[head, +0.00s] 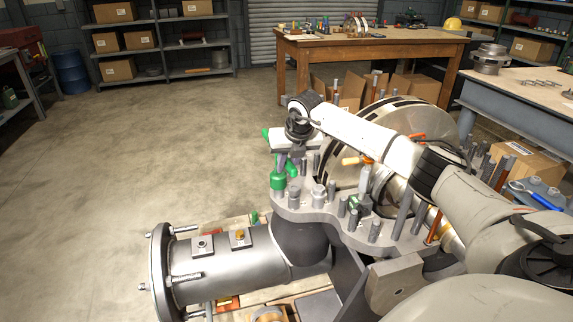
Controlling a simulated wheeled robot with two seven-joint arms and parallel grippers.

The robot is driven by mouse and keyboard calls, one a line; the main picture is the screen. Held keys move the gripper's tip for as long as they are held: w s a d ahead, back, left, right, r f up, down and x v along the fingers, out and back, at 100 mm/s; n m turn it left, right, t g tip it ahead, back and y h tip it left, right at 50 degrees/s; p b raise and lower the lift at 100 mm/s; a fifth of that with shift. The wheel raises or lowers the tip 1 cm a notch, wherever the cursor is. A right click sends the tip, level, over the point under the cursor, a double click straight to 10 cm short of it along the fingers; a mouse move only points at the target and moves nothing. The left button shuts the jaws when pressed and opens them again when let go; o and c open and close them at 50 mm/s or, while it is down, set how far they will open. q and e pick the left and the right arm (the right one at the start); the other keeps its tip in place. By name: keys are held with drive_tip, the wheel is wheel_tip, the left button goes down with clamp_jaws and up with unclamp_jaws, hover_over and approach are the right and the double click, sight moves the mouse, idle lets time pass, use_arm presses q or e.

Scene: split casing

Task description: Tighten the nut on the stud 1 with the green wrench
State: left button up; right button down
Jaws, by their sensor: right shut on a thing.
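My right arm reaches from the lower right over the casing. My right gripper (290,158) points down above the left end of the casing's flange (319,213). It is shut on the green wrench (278,180), whose green parts show beside and below the fingers. The wrench's lower end is at a stud on the flange's left edge; I cannot tell whether it sits on the nut. The nut there is hidden. Several grey studs (355,219) stand up along the flange. No stud label is legible. My left gripper is out of view.
A large bladed rotor (398,117) lies behind my arm. A grey pipe with an end flange (158,268) extends left from the casing. A wooden bench (375,46) stands behind, and a blue-handled tool (541,198) lies at right. The floor at left is clear.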

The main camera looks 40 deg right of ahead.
drive_tip(key=shift+d+r, duration=0.1)
drive_tip(key=shift+r, duration=0.1)
drive_tip(key=shift+d+r+p, duration=0.1)
drive_tip(key=shift+r+p, duration=0.35)
drive_tip(key=shift+r, duration=0.1)
drive_tip(key=shift+r+p, duration=0.65)
drive_tip(key=shift+r, duration=0.25)
